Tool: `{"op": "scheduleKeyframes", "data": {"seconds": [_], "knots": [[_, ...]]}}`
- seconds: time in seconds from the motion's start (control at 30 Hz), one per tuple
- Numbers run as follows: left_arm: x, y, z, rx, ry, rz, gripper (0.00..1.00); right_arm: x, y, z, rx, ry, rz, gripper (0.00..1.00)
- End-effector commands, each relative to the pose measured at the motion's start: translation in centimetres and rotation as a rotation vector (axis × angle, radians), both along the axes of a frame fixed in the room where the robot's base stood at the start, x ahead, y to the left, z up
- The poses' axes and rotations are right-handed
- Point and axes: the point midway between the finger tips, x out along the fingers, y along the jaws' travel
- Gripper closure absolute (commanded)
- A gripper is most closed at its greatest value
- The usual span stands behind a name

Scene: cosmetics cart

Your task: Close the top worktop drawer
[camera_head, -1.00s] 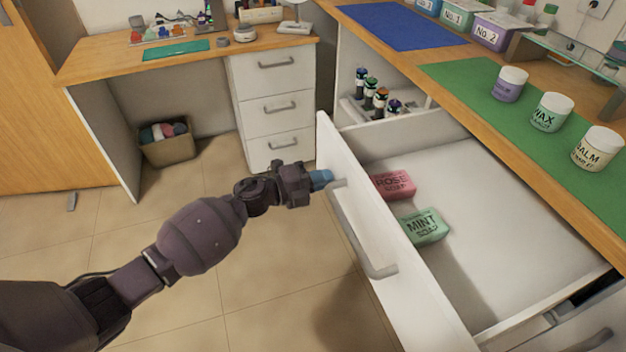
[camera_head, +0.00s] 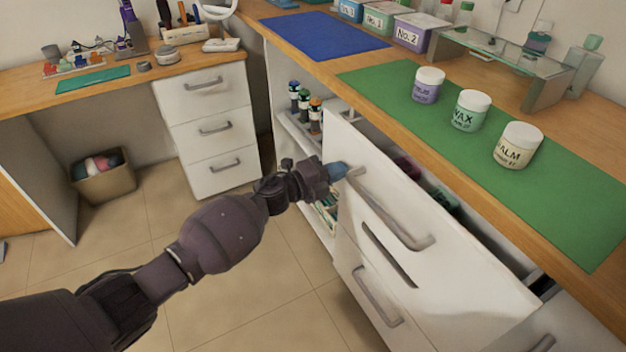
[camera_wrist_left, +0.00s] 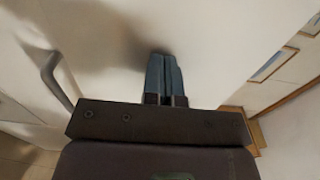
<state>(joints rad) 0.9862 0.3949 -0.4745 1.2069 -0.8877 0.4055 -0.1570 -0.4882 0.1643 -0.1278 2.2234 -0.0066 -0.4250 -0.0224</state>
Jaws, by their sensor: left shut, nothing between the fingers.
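The top worktop drawer (camera_head: 425,250) is under the worktop (camera_head: 455,165) and stands partly open, with a narrow gap behind its white front. A pink soap (camera_head: 408,168) and a green soap (camera_head: 445,200) show only in part inside it. Its grey handle (camera_head: 395,215) is on the outer face. My left gripper (camera_head: 338,171) is shut and empty, its blue fingertips at the front's far end beside the handle. In the left wrist view the shut fingers (camera_wrist_left: 164,78) point at the white front; whether they touch it I cannot tell. My right gripper is not in view.
A lower drawer with a handle (camera_head: 378,297) is beneath. Several bottles (camera_head: 305,105) stand in an open compartment beyond the drawer. Jars (camera_head: 468,110) stand on the green mat (camera_head: 560,190).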

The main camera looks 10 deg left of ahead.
Motion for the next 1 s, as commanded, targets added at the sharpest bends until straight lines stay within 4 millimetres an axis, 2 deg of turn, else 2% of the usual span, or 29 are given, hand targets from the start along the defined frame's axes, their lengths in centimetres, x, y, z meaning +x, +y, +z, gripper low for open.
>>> {"op": "scheduleKeyframes", "data": {"seconds": [0.03, 0.2, 0.4, 1.0], "knots": [[0.6, -1.0, -0.7, 0.000, 0.007, -0.002, 1.00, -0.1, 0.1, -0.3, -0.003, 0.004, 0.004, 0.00], [2.5, -3.5, -0.6, 0.000, 0.006, -0.001, 1.00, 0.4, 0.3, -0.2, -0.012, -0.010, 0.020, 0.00], [3.8, -5.3, -0.3, -0.001, 0.004, -0.001, 1.00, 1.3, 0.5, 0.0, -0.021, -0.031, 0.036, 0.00], [4.5, -6.1, 0.4, -0.002, -0.005, 0.002, 1.00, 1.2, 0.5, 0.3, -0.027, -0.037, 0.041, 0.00]]}}
